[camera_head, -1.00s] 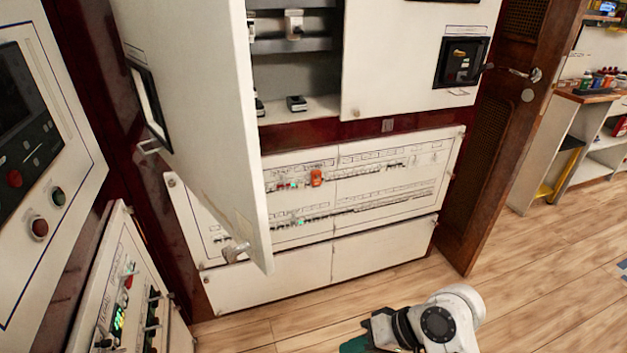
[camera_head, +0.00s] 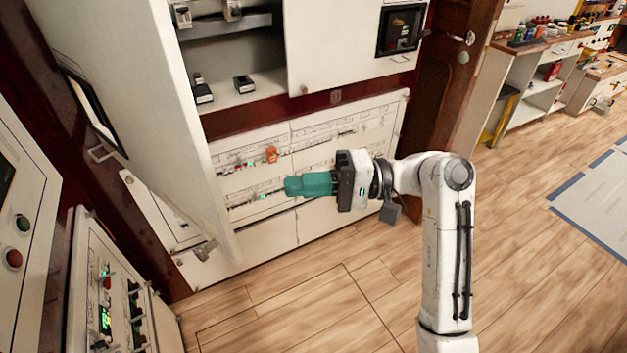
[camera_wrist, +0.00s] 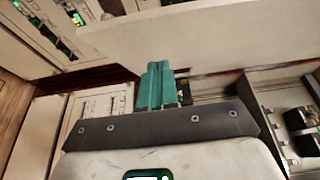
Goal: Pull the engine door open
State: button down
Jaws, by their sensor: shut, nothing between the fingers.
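The large white cabinet door (camera_head: 150,100) stands swung out from the cabinet at the left of the head view, with shelves showing behind it. It has a dark-framed window, a small handle (camera_head: 101,153) and a metal latch (camera_head: 205,250) near its lower edge. I cannot tell for certain that it is the engine door. My gripper (camera_head: 287,186) is shut and empty, its teal fingers pointing left, to the right of the door's free edge in the picture. In the wrist view, the closed fingers (camera_wrist: 154,84) point up toward a pale panel (camera_wrist: 200,40), likely the door.
Behind my gripper is a white breaker panel (camera_head: 350,140) with rows of switches and an orange one (camera_head: 272,155). A second closed white door (camera_head: 340,50) is above. Control panels (camera_head: 110,300) stand at the left.

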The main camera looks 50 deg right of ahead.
jog(key=w+a+p, duration=0.1)
jog(key=w+a, duration=0.2)
jog(key=a, duration=0.5)
jog(key=shift+a, duration=0.15)
